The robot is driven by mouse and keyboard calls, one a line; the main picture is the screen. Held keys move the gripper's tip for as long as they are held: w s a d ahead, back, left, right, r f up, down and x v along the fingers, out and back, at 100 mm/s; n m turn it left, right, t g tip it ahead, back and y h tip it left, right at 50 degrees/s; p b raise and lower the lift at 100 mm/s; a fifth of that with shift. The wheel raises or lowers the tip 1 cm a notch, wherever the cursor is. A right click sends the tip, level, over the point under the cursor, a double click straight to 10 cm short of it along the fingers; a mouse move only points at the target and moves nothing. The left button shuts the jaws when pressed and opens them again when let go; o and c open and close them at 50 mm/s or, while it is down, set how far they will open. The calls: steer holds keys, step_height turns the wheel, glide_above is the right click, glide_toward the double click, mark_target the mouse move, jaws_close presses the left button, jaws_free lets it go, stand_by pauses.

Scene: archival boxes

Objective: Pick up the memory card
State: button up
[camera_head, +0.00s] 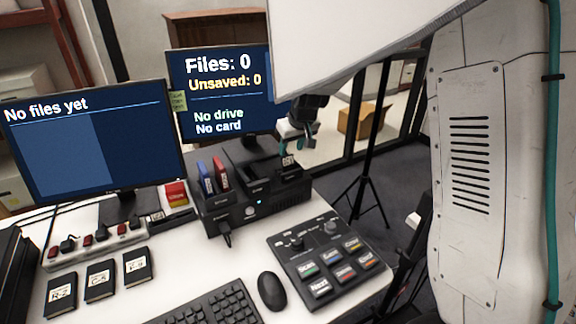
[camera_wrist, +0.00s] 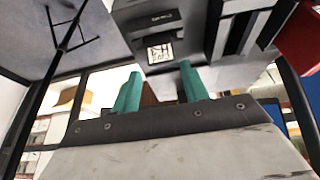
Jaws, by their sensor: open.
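A small dark card with a white label, which looks like the memory card (camera_head: 288,160), stands at the right bay of the black dock (camera_head: 235,216). The wrist view also shows its patterned label (camera_wrist: 160,52), just beyond the fingertips. My gripper (camera_head: 297,144) is over the right end of the dock, close above the card. In the wrist view my gripper (camera_wrist: 161,85) has two teal fingers apart with nothing between them. The card lies ahead of the gap, and I cannot tell whether a finger touches it.
Blue (camera_head: 205,177) and red (camera_head: 220,174) cartridges stand in the dock's left side. The right monitor (camera_head: 222,95), reading "No card", is close behind. A button panel (camera_head: 331,258), mouse (camera_head: 272,290) and keyboard (camera_head: 210,305) lie in front. Black labelled cases (camera_head: 101,281) lie left.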

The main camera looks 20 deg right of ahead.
mark_target(288, 160)
steer(key=x, duration=0.6)
steer(key=shift+s+a+f, duration=0.1)
steer(key=shift+s+f, duration=0.1)
steer(key=shift+f, duration=0.1)
steer(key=shift+c, duration=0.4)
steer(key=c, duration=0.6)
steer(key=shift+c, duration=0.2)
